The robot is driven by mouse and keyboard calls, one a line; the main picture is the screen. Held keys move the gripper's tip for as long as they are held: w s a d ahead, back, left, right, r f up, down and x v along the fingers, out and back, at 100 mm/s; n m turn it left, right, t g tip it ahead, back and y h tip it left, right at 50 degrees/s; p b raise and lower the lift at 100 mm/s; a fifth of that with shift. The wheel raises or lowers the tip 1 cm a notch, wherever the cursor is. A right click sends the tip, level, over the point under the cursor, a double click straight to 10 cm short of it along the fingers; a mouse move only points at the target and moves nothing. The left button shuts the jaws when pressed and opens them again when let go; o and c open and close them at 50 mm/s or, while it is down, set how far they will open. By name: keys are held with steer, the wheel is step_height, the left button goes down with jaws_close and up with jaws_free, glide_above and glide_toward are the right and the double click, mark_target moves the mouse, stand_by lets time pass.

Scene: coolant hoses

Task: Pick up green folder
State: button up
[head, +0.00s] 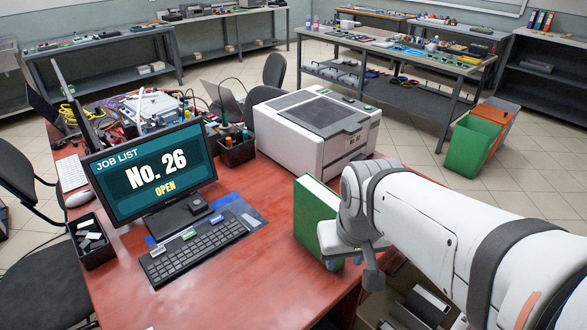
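The green folder (312,208) stands upright near the right edge of the red desk (235,280), in front of the white printer. Its white page edge shows along the top. My gripper (348,252) is at the folder's right side and overlaps its lower right part in the picture. A bit of green shows below the gripper. The fingertips are partly hidden by the hand and folder, so I cannot tell whether they are closed on it or only beside it. Whether the folder's bottom touches the desk is also unclear.
A white printer (318,130) stands right behind the folder. A monitor (150,172), keyboard (195,248) and black pen holder (237,152) are to the left. Green and orange bins (472,146) stand on the floor at right. The front of the desk is clear.

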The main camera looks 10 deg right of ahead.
mark_target(320, 191)
steer(key=shift+o, duration=1.4)
steer(key=shift+w+r, duration=0.2)
steer(key=shift+w, duration=0.15)
steer(key=o, duration=0.4)
steer(key=w+p, duration=0.1)
steer(key=w, duration=0.2)
steer(key=w+r+n+p, duration=0.1)
steer(key=w, duration=0.1)
steer(key=w+r+n+g+p, duration=0.1)
steer(key=w+p, duration=0.1)
steer(key=w, duration=0.1)
steer(key=shift+w+d+r, duration=0.25)
steer(key=shift+w, duration=0.1)
steer(key=w+n+p, duration=0.1)
steer(key=w, duration=0.2)
steer(key=w+f+n+g+p, duration=0.1)
steer(key=w, duration=0.3)
steer(key=w+f+n+p, duration=0.1)
steer(key=w, duration=0.3)
steer(key=shift+a+f+n+g+p, duration=0.2)
steer(key=shift+n+g+p, duration=0.1)
steer(key=shift+n+p, duration=0.1)
steer(key=shift+w+f, duration=0.25)
steer(key=shift+f, duration=0.2)
steer(key=f, duration=0.2)
steer(key=f+p, duration=0.1)
steer(key=f, duration=0.4)
steer(key=shift+s+d+f, duration=0.1)
steer(key=shift+d+f, duration=0.05)
steer(key=shift+d, duration=0.15)
